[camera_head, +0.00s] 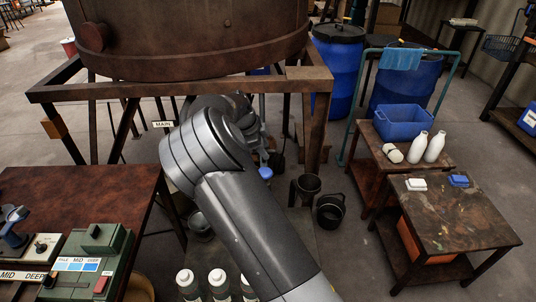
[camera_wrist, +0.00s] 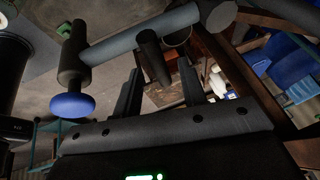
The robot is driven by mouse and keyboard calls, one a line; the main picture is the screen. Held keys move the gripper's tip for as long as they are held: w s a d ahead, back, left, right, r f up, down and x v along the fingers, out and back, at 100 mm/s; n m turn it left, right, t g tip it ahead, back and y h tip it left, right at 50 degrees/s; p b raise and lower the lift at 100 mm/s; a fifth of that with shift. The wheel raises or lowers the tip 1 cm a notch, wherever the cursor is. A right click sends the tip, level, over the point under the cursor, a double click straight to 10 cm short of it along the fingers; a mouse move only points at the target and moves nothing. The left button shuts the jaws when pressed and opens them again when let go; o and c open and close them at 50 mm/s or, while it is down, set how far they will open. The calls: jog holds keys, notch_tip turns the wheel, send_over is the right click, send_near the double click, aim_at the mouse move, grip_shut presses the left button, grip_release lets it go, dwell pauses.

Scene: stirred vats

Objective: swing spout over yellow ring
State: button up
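In the wrist view my gripper (camera_wrist: 162,80) is open, its two dark fingers apart. A short dark rod (camera_wrist: 151,55) reaches down between the fingers and looks clear of both. It hangs from a grey pipe (camera_wrist: 138,34), which may be the spout. A blue knob (camera_wrist: 72,106) sits below the pipe's dark left end. In the head view my arm hides the gripper and most of the pipe under the vat (camera_head: 190,35). A blue knob (camera_head: 266,172) shows beside the arm. I see no yellow ring in either view.
A rusty frame (camera_head: 318,110) carries the vat. A dark funnel-like vessel (camera_head: 305,186) and a black pot (camera_head: 331,209) stand to the right of my arm. A control box (camera_head: 85,262) sits on the left table (camera_head: 75,190). Side tables with bottles (camera_head: 434,147) stand at right.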

jog(key=v, duration=0.6)
jog(key=shift+r, duration=0.1)
jog(key=s+d+r+n+y, duration=0.3)
jog(key=s+d+r+n, duration=0.15)
jog(key=s+d, duration=0.3)
jog(key=s+d+r+n+y, duration=0.25)
jog(key=s+d+r, duration=0.35)
jog(key=s, duration=0.3)
jog(key=s+d+r+n+t, duration=0.1)
jog(key=s+n+t, duration=0.2)
jog(key=s+n, duration=0.8)
jog(key=s+h, duration=0.1)
jog(key=s, duration=1.1)
jog(key=shift+d+r+n+t, duration=0.3)
jog(key=shift+d+r, duration=0.1)
